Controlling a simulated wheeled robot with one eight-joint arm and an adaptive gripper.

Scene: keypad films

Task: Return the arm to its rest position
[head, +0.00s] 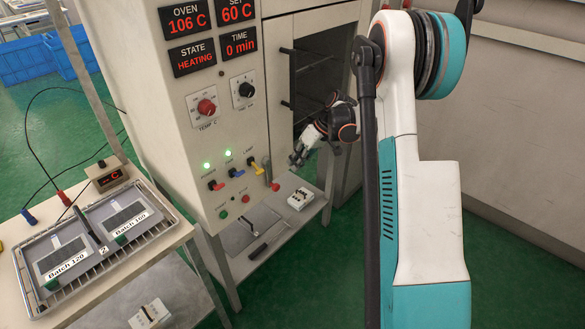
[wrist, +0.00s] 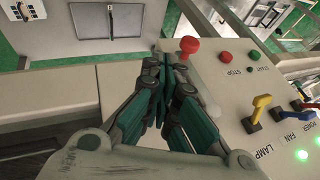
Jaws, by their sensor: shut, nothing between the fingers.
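My arm (head: 425,200), white and teal, stands in the right half of the head view and reaches toward the oven. My gripper (head: 297,158) is in front of the oven's right side, near the control panel's right edge. In the wrist view my gripper (wrist: 165,62) is shut and empty, its fingertips together. A red round knob (wrist: 188,45) shows just beyond the fingertips; whether they touch it I cannot tell. The oven (head: 160,75) reads 106 C, set 60 C, HEATING, time 0 min.
The panel has red, blue and yellow (head: 254,167) switches with lit green lamps. A lower shelf (head: 290,225) holds small items. Green floor (head: 500,275) is clear at right.

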